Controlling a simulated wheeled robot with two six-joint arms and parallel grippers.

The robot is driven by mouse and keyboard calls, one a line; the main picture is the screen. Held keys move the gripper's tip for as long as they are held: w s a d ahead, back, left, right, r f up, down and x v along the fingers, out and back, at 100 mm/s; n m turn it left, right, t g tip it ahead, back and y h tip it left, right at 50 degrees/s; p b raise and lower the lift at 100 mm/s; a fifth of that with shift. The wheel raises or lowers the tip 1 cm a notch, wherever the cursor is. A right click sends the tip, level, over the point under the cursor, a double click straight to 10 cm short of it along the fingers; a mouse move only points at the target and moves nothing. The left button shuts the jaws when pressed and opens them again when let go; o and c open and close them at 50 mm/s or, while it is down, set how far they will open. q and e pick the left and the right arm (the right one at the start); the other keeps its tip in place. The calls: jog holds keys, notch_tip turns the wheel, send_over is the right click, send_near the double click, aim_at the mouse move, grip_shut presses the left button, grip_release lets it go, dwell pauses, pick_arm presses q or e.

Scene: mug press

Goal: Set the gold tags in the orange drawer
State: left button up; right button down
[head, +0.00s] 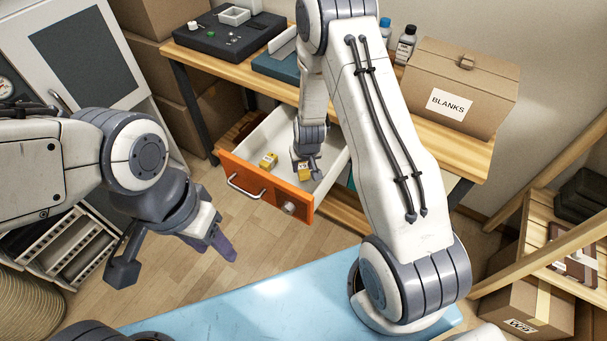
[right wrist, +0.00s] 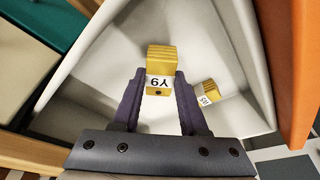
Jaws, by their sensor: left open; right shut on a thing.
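The orange drawer (head: 238,181) is pulled out from under the wooden workbench, with a white inside. My right gripper (head: 307,164) reaches down into the drawer and is shut on a gold tag (head: 305,174). In the right wrist view this tag (right wrist: 160,68) sits between the fingers, with a white label. Whether it touches the drawer floor I cannot tell. A second gold tag (head: 268,160) lies in the drawer, to the left of the held one; it also shows in the right wrist view (right wrist: 207,88). My left gripper (head: 176,258) is open and empty in front of the drawer's left side.
The workbench (head: 236,74) carries a black device (head: 222,36), bottles (head: 405,45) and a cardboard box marked BLANKS (head: 459,84). A blue surface (head: 270,305) lies in front. A wooden shelf (head: 548,232) stands at right, a white cabinet (head: 80,50) at left.

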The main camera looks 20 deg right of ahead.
aim_at(304, 171)
jog(key=shift+f, duration=1.95)
jog(key=shift+f+b, duration=0.15)
jog(key=shift+b, duration=0.15)
jog(key=shift+c, duration=2.2)
grip_release()
